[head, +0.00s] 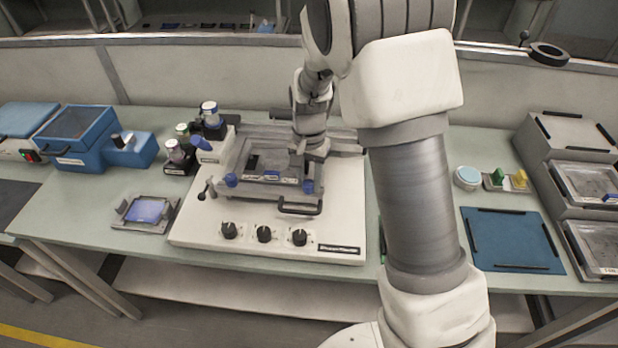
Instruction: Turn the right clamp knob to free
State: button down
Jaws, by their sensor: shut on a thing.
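The right clamp knob (307,187) is a small blue knob at the front right corner of the grey clamp frame (233,158) on the white machine. A matching blue left clamp knob (231,180) sits at the front left corner. My gripper (309,178) reaches down from above over the frame's right side and is shut on the right clamp knob. The fingers are small, and my wrist hides part of the frame behind them. The knob's exact turn angle cannot be told.
Three black knobs (264,233) and a dark handle (300,209) are on the machine's front. A small tray with a blue-violet plate (147,209) lies left. Small bottles (210,113) stand behind it. A blue mat (512,240) lies right, beyond my arm.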

aim_at(309, 182)
dwell(0.3)
jog(key=c, duration=0.5)
grip_release()
jog(key=shift+c, duration=0.2)
notch_tip(309, 182, up, 18)
jog(key=p, duration=0.1)
jog(key=shift+f, duration=0.25)
jog(key=s+d+r+n+t, duration=0.2)
jog(key=s+d+r, duration=0.4)
jog(key=s, duration=0.4)
jog(key=s+d+n+t, duration=0.3)
jog(key=s, duration=0.9)
jog(key=shift+s+r+t, duration=0.15)
jog(key=shift+s+t, duration=0.15)
